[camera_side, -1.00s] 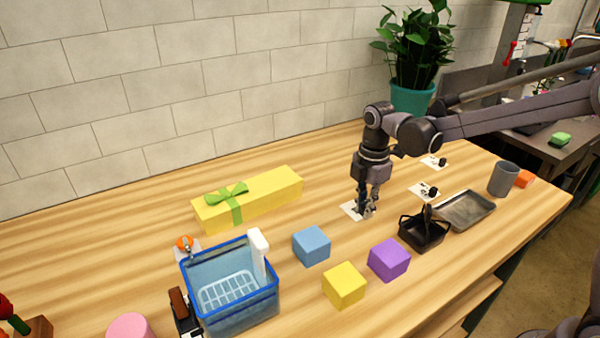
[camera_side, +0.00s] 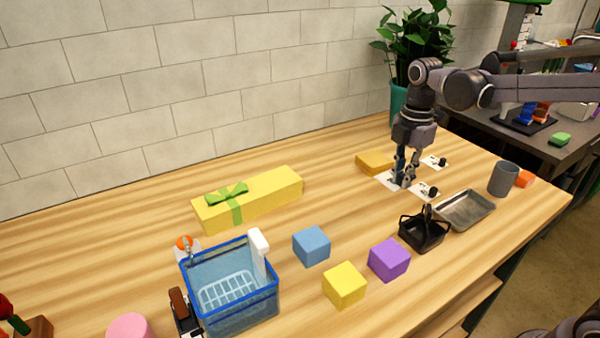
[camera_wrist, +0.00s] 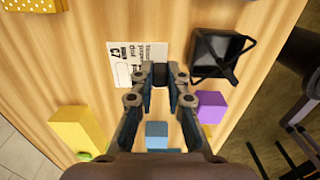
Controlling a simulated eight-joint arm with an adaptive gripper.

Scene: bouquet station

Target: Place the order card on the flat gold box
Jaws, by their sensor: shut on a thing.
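The white order card (camera_wrist: 128,64), with black print, is in my gripper (camera_wrist: 160,75), which is shut on a dark grip piece at the card's edge. In the side view the card (camera_side: 384,179) shows at my gripper's tips (camera_side: 402,183), raised above the table or near it; the exact height is hard to tell. The flat gold box (camera_side: 374,162) lies just behind and left of the card in the side view. In the wrist view the gold box (camera_wrist: 34,5) is cut off at the top left and shows pale dots; the card is apart from it.
A black basket (camera_side: 422,234) and a metal tray (camera_side: 466,210) stand in front. A long yellow box (camera_side: 262,199) lies left, with bare table between.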

